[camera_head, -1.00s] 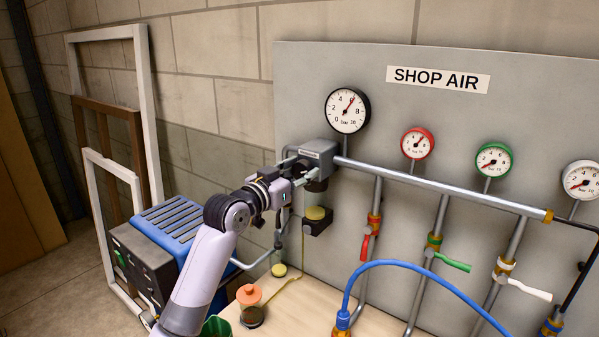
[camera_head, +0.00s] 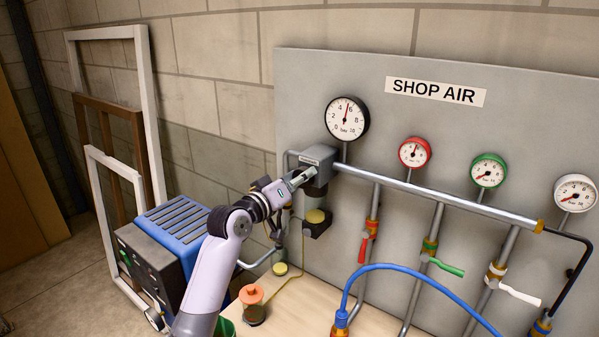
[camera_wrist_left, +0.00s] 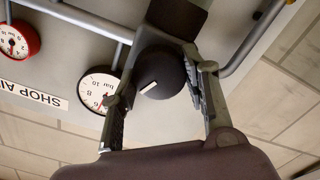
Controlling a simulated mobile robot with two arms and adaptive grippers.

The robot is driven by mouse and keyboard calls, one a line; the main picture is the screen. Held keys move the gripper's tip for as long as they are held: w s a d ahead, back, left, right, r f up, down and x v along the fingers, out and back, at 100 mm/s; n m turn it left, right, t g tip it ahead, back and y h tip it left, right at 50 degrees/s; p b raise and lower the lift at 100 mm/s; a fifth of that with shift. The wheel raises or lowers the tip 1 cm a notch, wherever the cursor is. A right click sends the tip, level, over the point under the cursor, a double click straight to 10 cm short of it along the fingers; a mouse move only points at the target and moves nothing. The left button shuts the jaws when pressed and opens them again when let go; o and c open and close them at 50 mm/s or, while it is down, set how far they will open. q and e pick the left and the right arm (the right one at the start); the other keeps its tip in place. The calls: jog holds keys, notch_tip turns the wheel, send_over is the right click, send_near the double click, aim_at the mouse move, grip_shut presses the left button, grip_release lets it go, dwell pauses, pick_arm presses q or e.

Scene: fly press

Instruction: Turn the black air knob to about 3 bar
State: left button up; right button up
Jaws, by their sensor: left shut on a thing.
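The black air knob (camera_wrist_left: 160,72) shows in the left wrist view, with a white mark line on its face. My left gripper (camera_wrist_left: 165,76) has one finger on each side of it and is shut on it. In the head view my left gripper (camera_head: 303,177) is at the grey regulator block (camera_head: 318,155), and the knob is hidden there. The large black-rimmed gauge (camera_head: 346,118) is above the block. Its red needle points nearly straight up, between 4 and 6, at roughly 5 bar. My right gripper is out of view.
Smaller red (camera_head: 414,153), green (camera_head: 488,170) and white (camera_head: 575,193) gauges sit along the pipe on the right. A blue hose (camera_head: 410,267) arches in front. An orange-topped jar (camera_head: 252,303) stands on the bench near my left arm.

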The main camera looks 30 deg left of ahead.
pick_arm(q)
jog(key=shift+a+n+p, duration=0.1)
jog(key=shift+n+p, duration=0.2)
jog(key=shift+n, duration=2.7)
jog(key=o, duration=1.1)
jog(key=shift+f, duration=0.1)
jog(key=shift+o, duration=0.2)
jog(key=shift+s, duration=0.1)
jog(key=s+a, duration=0.1)
jog(key=s, duration=1)
jog(key=shift+s+a, duration=0.3)
jog(key=shift+s, duration=0.05)
